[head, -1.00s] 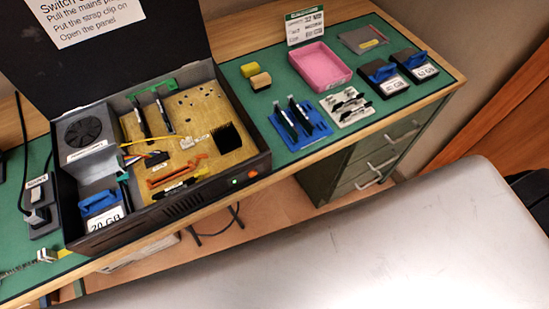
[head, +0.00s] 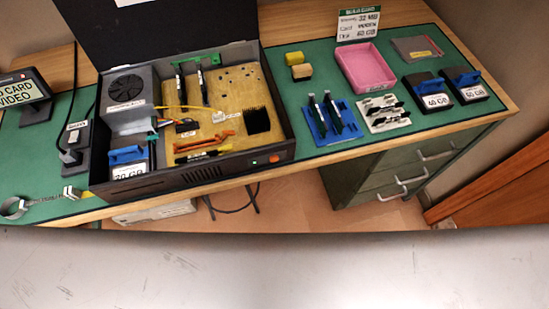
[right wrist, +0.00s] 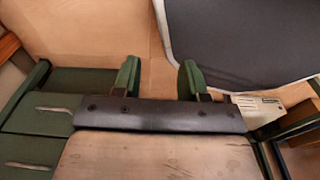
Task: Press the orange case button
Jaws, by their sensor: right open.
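The open black computer case (head: 215,168) stands on the green bench mat, its lid raised at the back. The orange case button (head: 273,158) is at the right end of the case's front face, beside a small green light (head: 255,162). Nothing covers the button in the head view. My right gripper (right wrist: 158,80) shows only in the right wrist view. Its two green-padded fingers are apart with nothing between them. That view shows drawers and floor, and neither case nor button. My left gripper is in neither view.
Right of the case are blue and white card racks (head: 330,122), a pink tray (head: 365,68) and two labelled drives with blue handles. A strap clip (head: 15,207) lies at the front left. Green drawers (head: 400,175) stand under the bench; floor shows below its front edge.

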